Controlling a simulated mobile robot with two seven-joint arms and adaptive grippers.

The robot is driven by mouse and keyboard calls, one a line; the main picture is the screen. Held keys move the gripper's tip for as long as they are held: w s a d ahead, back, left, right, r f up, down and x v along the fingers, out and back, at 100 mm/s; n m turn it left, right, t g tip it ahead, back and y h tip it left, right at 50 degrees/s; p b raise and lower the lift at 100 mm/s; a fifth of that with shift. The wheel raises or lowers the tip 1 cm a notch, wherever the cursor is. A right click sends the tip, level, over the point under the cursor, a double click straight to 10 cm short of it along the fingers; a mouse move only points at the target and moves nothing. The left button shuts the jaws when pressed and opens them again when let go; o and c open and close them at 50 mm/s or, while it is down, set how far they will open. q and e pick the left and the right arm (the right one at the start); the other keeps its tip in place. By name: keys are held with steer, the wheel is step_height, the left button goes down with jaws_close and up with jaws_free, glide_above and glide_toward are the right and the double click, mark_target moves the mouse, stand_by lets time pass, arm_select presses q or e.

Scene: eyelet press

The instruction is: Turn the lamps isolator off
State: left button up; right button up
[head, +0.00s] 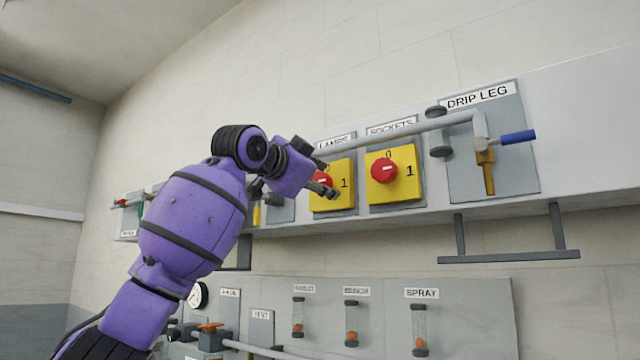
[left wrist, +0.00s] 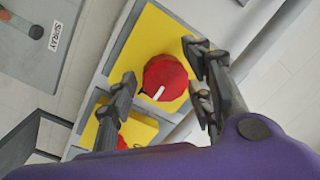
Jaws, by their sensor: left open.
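The lamps isolator is a yellow plate (head: 345,180) with a red knob (head: 323,178), below the LAMPS label (head: 335,141). A "1" shows on its right side; my gripper hides part of plate and knob. My left gripper (head: 327,177) is open in front of it. In the left wrist view the fingers (left wrist: 160,62) stand apart on either side of the red knob (left wrist: 168,74), with nothing gripped. I cannot tell whether they touch it. The knob's white mark points lower left, towards the neighbouring yellow plate (left wrist: 143,131). My right gripper is not in view.
The sockets isolator (head: 407,184) is close on the right, its mark lying level. Further right are the DRIP LEG panel (head: 515,165), a grey pipe (head: 400,133) and a blue-handled lever (head: 518,137). A lower panel (head: 465,310) carries SPRAY and other sight tubes.

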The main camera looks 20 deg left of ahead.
arm_select(q)
steer(key=shift+f, duration=0.1)
steer(key=c, duration=1.1)
steer(key=shift+n, duration=0.4)
steer(key=n, duration=0.2)
steer(key=shift+d+n, duration=0.1)
steer(key=shift+n, duration=0.2)
steer(key=n, duration=0.5)
steer(key=shift+r+g, duration=0.2)
steer(key=shift+g, duration=0.2)
steer(key=n, duration=0.5)
steer(key=shift+r+h, duration=0.25)
steer(key=shift+h, duration=0.05)
steer(key=shift+s+a+r+n, duration=0.1)
steer(key=shift+r+n, duration=0.05)
steer(key=shift+n, duration=0.75)
steer(key=shift+a+r+n, duration=0.1)
steer(key=shift+n, duration=0.8)
steer(key=shift+r, duration=0.1)
